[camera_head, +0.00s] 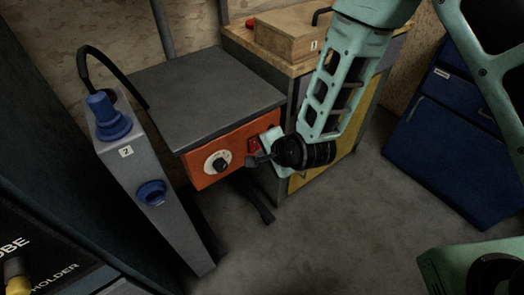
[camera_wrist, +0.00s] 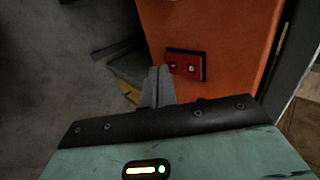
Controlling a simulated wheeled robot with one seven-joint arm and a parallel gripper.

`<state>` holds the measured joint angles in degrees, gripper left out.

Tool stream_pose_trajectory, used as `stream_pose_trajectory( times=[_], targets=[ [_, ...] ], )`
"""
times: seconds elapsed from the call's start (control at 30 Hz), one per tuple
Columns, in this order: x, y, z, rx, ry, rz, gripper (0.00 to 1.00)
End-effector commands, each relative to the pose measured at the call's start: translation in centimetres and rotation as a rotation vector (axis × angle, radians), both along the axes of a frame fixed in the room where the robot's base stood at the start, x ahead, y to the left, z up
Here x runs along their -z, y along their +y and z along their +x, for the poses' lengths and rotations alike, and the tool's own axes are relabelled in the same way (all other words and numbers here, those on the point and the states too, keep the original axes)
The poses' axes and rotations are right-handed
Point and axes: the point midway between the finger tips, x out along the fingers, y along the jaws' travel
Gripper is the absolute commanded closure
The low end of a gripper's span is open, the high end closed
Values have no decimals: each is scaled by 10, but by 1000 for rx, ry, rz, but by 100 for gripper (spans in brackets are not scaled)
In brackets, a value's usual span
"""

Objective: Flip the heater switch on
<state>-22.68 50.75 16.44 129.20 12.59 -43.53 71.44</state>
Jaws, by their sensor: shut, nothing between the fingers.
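The heater has an orange front panel (camera_head: 200,176) under a flat dark grey top (camera_head: 195,90). A round white dial with a black knob (camera_head: 219,163) sits on the panel. The red heater switch (camera_head: 254,145) is at the panel's right part, partly hidden by my gripper. In the wrist view the red switch (camera_wrist: 186,65) shows clearly, with small white marks on it. My gripper (camera_head: 257,160) is at the panel in front of the switch. In the wrist view its shut, empty fingertips (camera_wrist: 158,72) are just beside the switch's left edge. Whether they touch it I cannot tell.
A grey post labelled 2 (camera_head: 150,175) with blue fittings and a black hose stands left of the heater. A workbench with a wooden box (camera_head: 290,35) is behind. A blue cabinet (camera_head: 455,130) stands at right. The floor (camera_head: 330,235) in front is clear.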

Motion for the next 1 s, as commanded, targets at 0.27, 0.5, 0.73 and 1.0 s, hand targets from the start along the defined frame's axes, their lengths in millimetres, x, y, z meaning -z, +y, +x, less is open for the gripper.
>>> stream_pose_trajectory(
  times=[0.27, 0.5, 0.73, 1.0],
  targets=[
    [1, 4, 6, 0, 1, -1, 100],
    [4, 5, 9, 3, 1, 1, 100],
    [3, 7, 10, 0, 0, 0, 100],
    [-5, 7, 10, 1, 0, 1, 100]
  ],
)
